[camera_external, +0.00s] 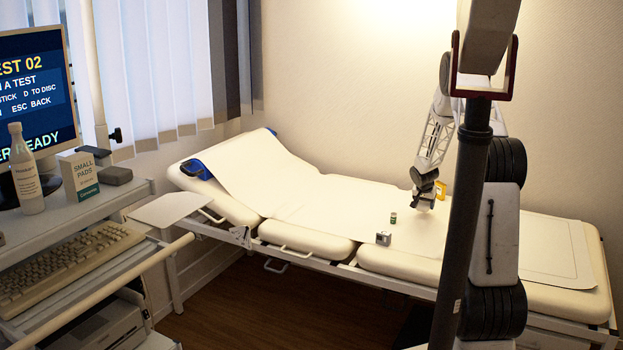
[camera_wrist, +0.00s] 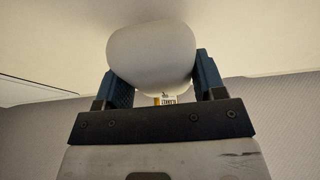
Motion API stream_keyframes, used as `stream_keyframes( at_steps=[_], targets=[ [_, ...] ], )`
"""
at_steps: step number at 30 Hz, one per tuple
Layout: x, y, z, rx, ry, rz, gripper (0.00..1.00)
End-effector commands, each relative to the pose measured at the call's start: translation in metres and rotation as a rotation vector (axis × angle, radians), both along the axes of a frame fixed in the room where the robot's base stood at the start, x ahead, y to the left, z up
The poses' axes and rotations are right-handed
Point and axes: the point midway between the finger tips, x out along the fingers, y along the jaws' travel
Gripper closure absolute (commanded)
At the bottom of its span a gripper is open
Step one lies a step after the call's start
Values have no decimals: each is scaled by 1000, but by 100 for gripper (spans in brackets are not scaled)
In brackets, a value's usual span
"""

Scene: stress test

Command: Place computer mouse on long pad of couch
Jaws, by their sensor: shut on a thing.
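My gripper (camera_external: 424,200) is low over the couch's paper-covered surface, right of the middle, in the external view. In the wrist view my gripper (camera_wrist: 156,72) is shut on a smooth, rounded white object, which looks like the computer mouse (camera_wrist: 150,52). One dark blue finger stands on each side of it. The mouse cannot be made out clearly in the external view. The couch has a raised head end at the left and a long flat pad (camera_external: 560,293) at the right, partly behind my arm. Whether the mouse touches the couch I cannot tell.
A small green cylinder (camera_external: 393,218) and a silver cube (camera_external: 383,239) stand on the couch left of my gripper. A yellow item (camera_external: 440,190) is close behind it. A desk with a keyboard (camera_external: 62,265), bottle (camera_external: 26,170) and box (camera_external: 78,175) is at the left.

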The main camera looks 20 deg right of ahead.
Motion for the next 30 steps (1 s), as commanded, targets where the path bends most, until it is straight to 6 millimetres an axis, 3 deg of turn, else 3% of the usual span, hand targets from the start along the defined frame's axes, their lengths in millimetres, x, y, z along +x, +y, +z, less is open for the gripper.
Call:
stream_keyframes(
  at_steps=[8,20,30],
  targets=[
    [0,0,-1,0,0,0,65],
    [0,0,-34,1,1,0,65],
    [0,0,-35,0,0,0,65]
  ],
)
